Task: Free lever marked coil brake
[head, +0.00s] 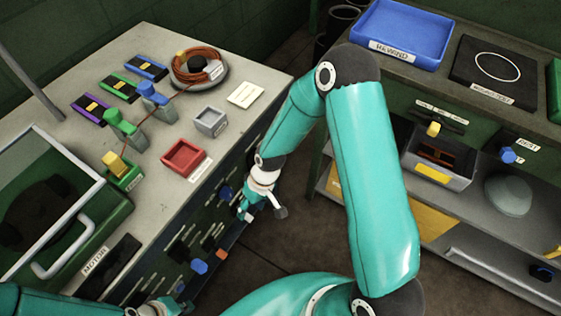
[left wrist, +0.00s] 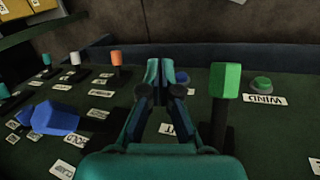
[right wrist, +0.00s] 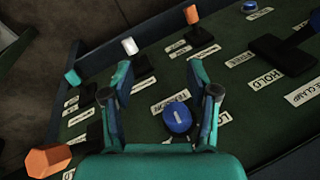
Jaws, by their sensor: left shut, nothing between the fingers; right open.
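Several levers and knobs stand on the dark green panel of the left cabinet; I cannot read a coil brake label on any. In the left wrist view my left gripper (left wrist: 160,68) is shut and empty, left of a green-topped lever (left wrist: 226,80). A blue knob (left wrist: 182,76) is partly hidden behind its fingers. My right gripper (right wrist: 158,78) is open over the panel; in the head view it is beside the cabinet front (head: 262,208). A blue knob (right wrist: 177,118) shows between its fingers, apparently not gripped. Orange (right wrist: 192,14), white (right wrist: 129,46) and teal (right wrist: 72,77) toggles stand beyond.
A green button (left wrist: 262,84) marked WIND and a large blue handle (left wrist: 55,118) are on the panel. A black handle by a HOLD label (right wrist: 264,78) and an orange hexagonal knob (right wrist: 47,160) stand near my right gripper. Dark floor (head: 290,240) lies between the cabinets.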

